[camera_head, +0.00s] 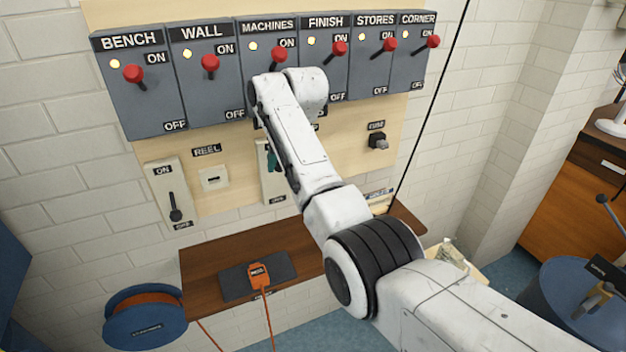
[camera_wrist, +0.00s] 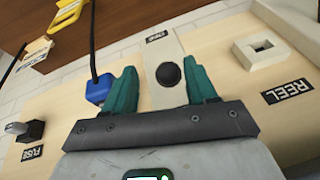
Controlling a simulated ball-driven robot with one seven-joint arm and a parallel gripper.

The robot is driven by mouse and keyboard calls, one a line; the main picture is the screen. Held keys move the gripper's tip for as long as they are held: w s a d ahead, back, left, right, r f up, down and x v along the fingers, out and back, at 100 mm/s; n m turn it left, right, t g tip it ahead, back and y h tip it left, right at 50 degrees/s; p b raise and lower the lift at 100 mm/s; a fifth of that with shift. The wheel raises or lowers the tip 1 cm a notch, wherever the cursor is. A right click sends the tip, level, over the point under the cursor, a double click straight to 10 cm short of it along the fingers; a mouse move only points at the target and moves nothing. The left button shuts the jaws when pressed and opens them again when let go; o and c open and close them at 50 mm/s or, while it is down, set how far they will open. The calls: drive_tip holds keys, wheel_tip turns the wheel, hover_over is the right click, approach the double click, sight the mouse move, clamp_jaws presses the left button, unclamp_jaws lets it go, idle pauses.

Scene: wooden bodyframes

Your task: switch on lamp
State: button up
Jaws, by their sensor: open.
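A white switch plate (camera_head: 264,178) is on the wooden board between the REEL and FUSE labels, mostly hidden by my arm in the head view. In the wrist view the plate (camera_wrist: 160,48) carries a round black knob (camera_wrist: 169,74), seen nearly end-on. My gripper (camera_wrist: 165,82) has teal fingers spread open, one on each side of the knob, with gaps visible. In the head view only a bit of teal gripper (camera_head: 272,158) shows beside my arm. I cannot read a lamp label on this plate.
Several grey switch boxes with red levers (camera_head: 210,64) line the wall above. A white socket (camera_wrist: 267,48) and FUSE knob (camera_wrist: 24,131) flank the plate. A blue plug (camera_wrist: 98,90) hangs close to the left finger. A wooden shelf (camera_head: 215,262) is below.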

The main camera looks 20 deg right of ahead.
drive_tip(key=s+d+b, duration=0.1)
drive_tip(key=s+d, duration=0.2)
drive_tip(key=s, duration=0.6)
drive_tip(key=shift+s, duration=0.15)
drive_tip(key=shift+d, duration=0.1)
drive_tip(key=shift+c, duration=0.3)
